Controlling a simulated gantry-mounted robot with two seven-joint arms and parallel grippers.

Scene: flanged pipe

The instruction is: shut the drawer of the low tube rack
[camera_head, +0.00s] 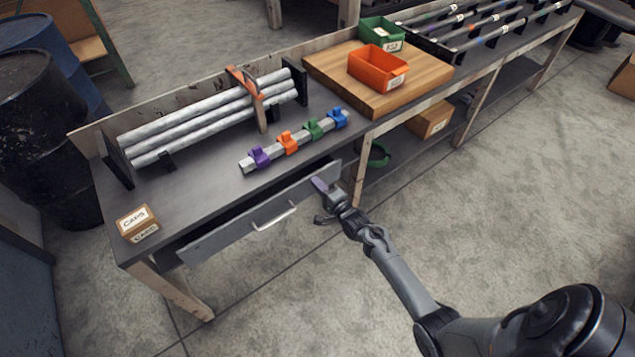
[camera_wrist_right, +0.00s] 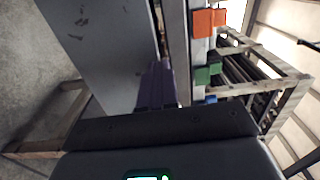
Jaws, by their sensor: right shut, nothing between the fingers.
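The drawer (camera_head: 222,232) is under the bench top below the rack of grey tubes (camera_head: 205,118). It stands partly open, with a dark gap between its grey front and the bench edge. A pale bar handle (camera_head: 274,216) is on its front. My right gripper (camera_head: 320,185) is shut and empty at the right end of the drawer front. In the right wrist view its fingertips (camera_wrist_right: 157,82) are at the edge of the grey drawer front (camera_wrist_right: 105,45); I cannot tell whether they touch it. My left gripper is not in view.
A bar with purple, orange, green and blue clips (camera_head: 295,140) lies on the bench above the drawer. A caps box (camera_head: 137,222) stands at the front left corner. Orange (camera_head: 378,66) and green bins are on the wooden board. The floor before the drawer is clear.

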